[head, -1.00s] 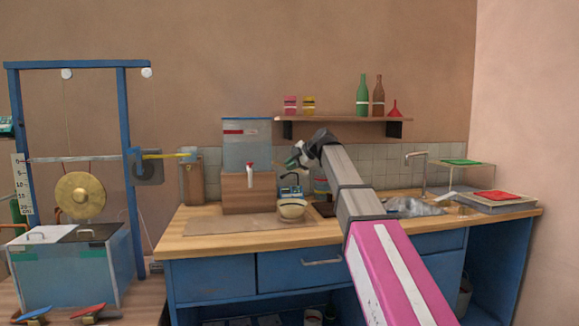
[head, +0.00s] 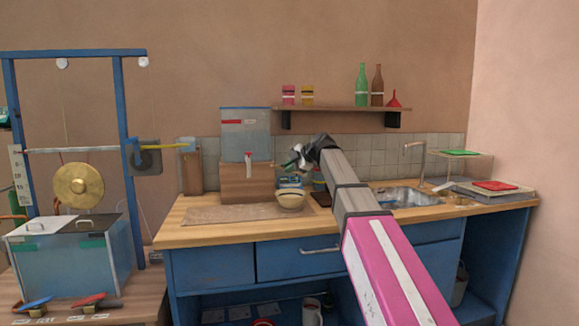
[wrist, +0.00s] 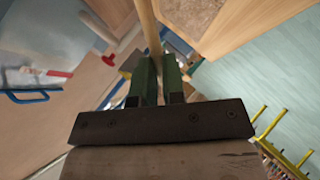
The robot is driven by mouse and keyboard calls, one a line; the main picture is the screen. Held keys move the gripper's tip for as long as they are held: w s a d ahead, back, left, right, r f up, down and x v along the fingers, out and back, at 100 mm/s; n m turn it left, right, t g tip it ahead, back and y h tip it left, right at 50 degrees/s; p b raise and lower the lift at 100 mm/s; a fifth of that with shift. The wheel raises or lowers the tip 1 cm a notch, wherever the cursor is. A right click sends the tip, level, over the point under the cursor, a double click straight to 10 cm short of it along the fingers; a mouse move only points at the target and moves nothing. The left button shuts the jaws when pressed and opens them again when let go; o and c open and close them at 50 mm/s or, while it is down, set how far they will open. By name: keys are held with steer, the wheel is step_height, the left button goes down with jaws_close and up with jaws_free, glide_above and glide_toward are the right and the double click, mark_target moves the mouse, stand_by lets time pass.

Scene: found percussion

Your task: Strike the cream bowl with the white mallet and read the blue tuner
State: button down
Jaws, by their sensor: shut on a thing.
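The cream bowl (head: 291,201) stands on the wooden counter, below my gripper in the head view. The blue tuner (head: 290,182) is just behind the bowl and partly hidden by it; its reading is too small to make out. My gripper (head: 296,157) is in the air above the bowl and tuner, apart from both. In the wrist view my gripper (wrist: 158,75) has its green fingers shut on a pale wooden shaft (wrist: 149,28), which looks like the handle of the white mallet. The mallet's head cannot be clearly made out.
A clear tank with a red tap (head: 246,140) stands left of the bowl on a wooden block. A brown mat (head: 222,215) lies in front of it. The sink (head: 408,197) is to the right. A gong (head: 78,187) hangs in a blue frame at left.

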steer(key=shift+f, duration=0.1)
step_height(320, 180, down, 6)
steer(key=m+g+y, duration=0.1)
steer(key=r, duration=0.4)
steer(key=w+r, duration=0.1)
steer(key=r, duration=0.1)
steer(key=shift+d, duration=0.3)
stand_by(2.4)
